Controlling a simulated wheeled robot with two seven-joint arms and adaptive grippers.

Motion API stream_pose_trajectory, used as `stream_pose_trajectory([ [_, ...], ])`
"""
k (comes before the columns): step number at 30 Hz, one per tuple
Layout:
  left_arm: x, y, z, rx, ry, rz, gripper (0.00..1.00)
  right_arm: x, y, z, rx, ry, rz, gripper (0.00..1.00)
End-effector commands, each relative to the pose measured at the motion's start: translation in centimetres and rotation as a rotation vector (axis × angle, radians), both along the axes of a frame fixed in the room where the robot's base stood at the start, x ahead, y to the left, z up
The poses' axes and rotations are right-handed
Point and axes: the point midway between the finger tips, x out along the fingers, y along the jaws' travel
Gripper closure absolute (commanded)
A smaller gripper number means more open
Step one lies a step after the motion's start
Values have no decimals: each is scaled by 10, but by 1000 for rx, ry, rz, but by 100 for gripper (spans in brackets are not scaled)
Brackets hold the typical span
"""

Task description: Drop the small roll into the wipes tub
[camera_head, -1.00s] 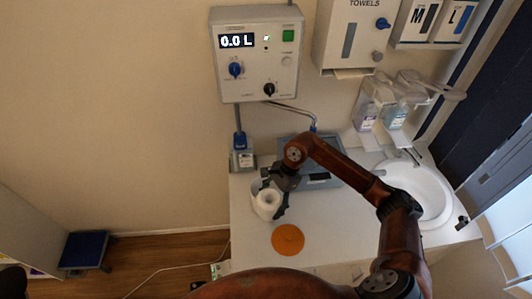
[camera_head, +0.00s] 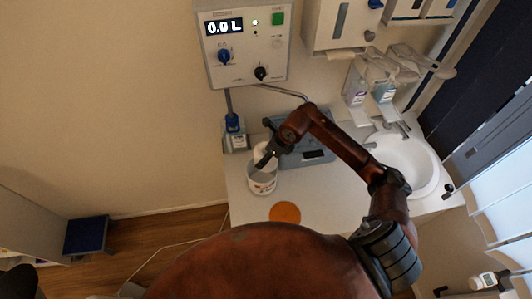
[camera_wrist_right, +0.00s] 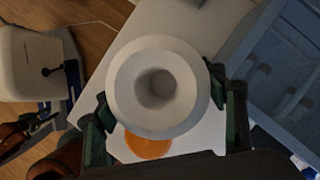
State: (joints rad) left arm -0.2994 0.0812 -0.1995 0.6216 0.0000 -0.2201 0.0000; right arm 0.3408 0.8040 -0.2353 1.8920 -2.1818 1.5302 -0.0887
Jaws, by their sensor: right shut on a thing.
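The white wipes tub (camera_head: 262,186) stands upright on the counter, its open top facing up. My right gripper (camera_head: 265,158) is over the tub's back rim in the head view. It is shut on the small white roll (camera_wrist_right: 128,112), which shows end-on with its round hole between the dark fingers (camera_wrist_right: 165,115) in the right wrist view. In the head view the roll (camera_head: 259,151) is partly hidden by the gripper. The tub is not distinguishable in the wrist view, where the roll covers the middle. Part of what looks like my left gripper (camera_wrist_right: 42,120) shows at that view's left edge; its jaws are unclear.
An orange disc (camera_head: 285,212) lies on the counter (camera_head: 330,195) in front of the tub. A grey-blue case (camera_head: 318,150) lies behind my right arm, and a sink (camera_head: 408,165) is at the right. A bottle in a stand (camera_head: 234,138) is behind the tub, left.

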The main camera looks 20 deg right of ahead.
Motion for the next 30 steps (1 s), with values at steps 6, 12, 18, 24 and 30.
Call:
stream_pose_trajectory([
  [6,-1,0,-15,0,1,0,67,-1,0,-28,2,0,-1,65],
  [12,-2,-1,-18,-2,3,1,67,0,-1,-36,0,-2,1,65],
  [18,-2,-2,-17,-2,3,1,67,0,-1,-36,0,-2,1,65],
  [24,-2,-2,-17,-2,3,1,67,0,-1,-36,0,-2,1,22],
  [30,-2,-2,-17,-2,3,0,67,0,-1,-36,0,0,1,15],
])
